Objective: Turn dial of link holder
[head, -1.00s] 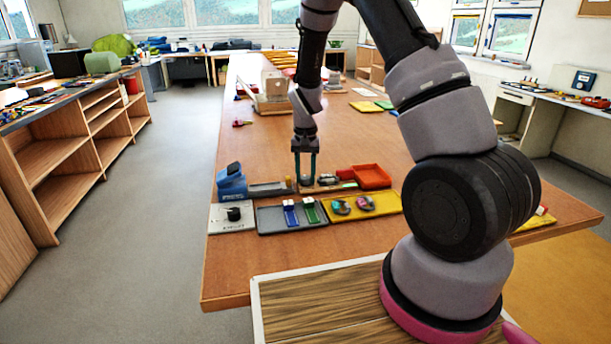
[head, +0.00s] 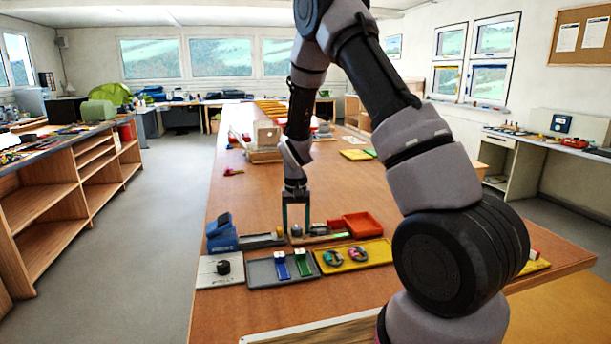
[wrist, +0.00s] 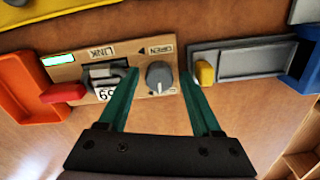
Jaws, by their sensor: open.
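The link holder (wrist: 130,72) is a brown board marked LINK and OPEN in the wrist view. It also shows in the head view (head: 326,238), on the table beyond the front trays. Its round grey dial (wrist: 159,77) has a pale pointer mark. A metal clamp-like part (wrist: 104,78) with a number tag sits beside the dial. My gripper (wrist: 161,68) is open, with its green fingers on either side of the dial. I see a gap between the dial and each finger. In the head view my gripper (head: 297,232) points down over the holder.
A red-orange tray (wrist: 24,90) and a red handle (wrist: 63,93) lie left of the clamp. A grey tray (wrist: 245,62) with a yellow knob (wrist: 205,72) is close by the right finger. A blue device (head: 221,232) and a yellow tray (head: 380,251) stand nearby.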

